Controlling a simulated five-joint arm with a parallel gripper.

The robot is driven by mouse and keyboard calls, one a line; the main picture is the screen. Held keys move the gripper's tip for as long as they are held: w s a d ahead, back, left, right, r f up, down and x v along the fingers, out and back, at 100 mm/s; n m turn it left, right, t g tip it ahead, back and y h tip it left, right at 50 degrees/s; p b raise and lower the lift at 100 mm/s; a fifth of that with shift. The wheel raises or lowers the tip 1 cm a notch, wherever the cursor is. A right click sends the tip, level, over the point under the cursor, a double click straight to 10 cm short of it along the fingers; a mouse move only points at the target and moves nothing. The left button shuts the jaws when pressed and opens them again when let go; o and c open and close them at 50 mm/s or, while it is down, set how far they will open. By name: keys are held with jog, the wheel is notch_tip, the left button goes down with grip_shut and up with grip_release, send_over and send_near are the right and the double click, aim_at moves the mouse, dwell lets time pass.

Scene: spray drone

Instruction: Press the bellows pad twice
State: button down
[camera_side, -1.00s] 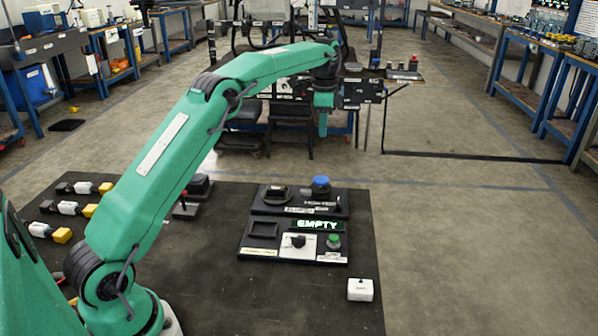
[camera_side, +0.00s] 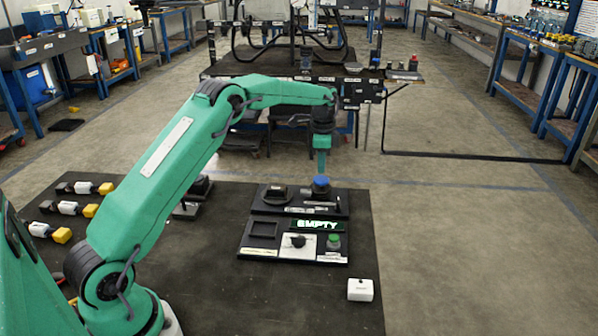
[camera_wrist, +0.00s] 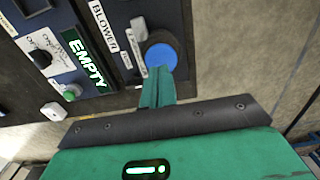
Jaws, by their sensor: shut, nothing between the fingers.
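The bellows pad, which I take to be the round blue dome (camera_side: 320,184), sits at the right of the rear black panel. It also shows in the wrist view (camera_wrist: 160,54), beside a "BLOWER" label. My gripper (camera_side: 321,171) points straight down right over the blue dome, its fingers shut with nothing between them. In the wrist view the fingertips (camera_wrist: 162,72) overlap the near edge of the dome. I cannot tell whether they touch it or hover just above it.
The front panel (camera_side: 246,252) holds a display (camera_side: 316,225) reading "EMPTY", a black knob (camera_side: 298,240) and a green button (camera_side: 333,241). A dark round part (camera_side: 276,192) sits left of the dome. A white box (camera_side: 360,289) stands at the front right of the mat.

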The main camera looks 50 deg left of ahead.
aim_at(321, 180)
jog(key=shift+f, duration=1.25)
jog(key=shift+f, duration=1.1)
jog(key=shift+r, duration=0.1)
notch_tip(321, 180, up, 14)
jog(key=shift+r, duration=0.2)
jog(key=shift+r, duration=0.1)
